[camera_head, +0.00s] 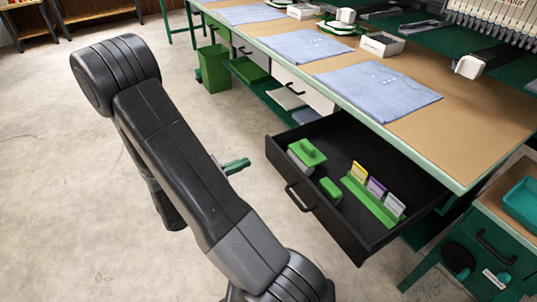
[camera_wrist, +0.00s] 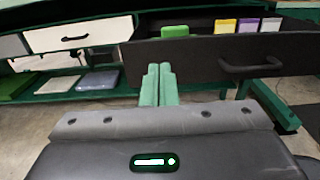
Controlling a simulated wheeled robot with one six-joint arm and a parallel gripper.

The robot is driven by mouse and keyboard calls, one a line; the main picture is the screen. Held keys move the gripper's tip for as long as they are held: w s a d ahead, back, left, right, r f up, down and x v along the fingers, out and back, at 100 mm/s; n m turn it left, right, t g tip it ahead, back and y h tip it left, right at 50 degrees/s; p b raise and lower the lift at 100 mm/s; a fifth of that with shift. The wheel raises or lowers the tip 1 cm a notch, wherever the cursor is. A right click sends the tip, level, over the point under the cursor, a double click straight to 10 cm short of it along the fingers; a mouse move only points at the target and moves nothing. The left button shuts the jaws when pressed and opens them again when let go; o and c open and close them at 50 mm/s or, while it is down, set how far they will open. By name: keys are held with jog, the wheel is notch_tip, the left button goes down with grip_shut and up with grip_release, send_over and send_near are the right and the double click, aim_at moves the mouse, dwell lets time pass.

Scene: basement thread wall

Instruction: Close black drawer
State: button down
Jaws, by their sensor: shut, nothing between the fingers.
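The black drawer (camera_head: 335,212) is pulled out from under the workbench in the head view, with its handle (camera_head: 300,197) on the front panel. It holds green items and a green rack of small cards. In the wrist view the drawer front (camera_wrist: 205,60) spans the upper right, with its handle (camera_wrist: 252,67) right of my fingers. My gripper (camera_head: 237,166) has green fingers, shut and empty, left of the drawer in the head view. The closed fingers also show in the wrist view (camera_wrist: 159,82), pointing at the left part of the front. I cannot tell whether they touch it.
The workbench (camera_head: 440,130) with blue cloths runs along the right. A green bin (camera_head: 212,68) stands beyond the arm. A white drawer (camera_wrist: 78,35) is left in the wrist view. A green cabinet (camera_head: 485,235) stands at lower right. The floor (camera_head: 50,180) at left is clear.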

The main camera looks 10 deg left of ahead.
aim_at(276, 150)
jog(key=shift+b+x, duration=0.6)
jog(key=shift+x, duration=3.75)
jog(key=shift+w, duration=0.1)
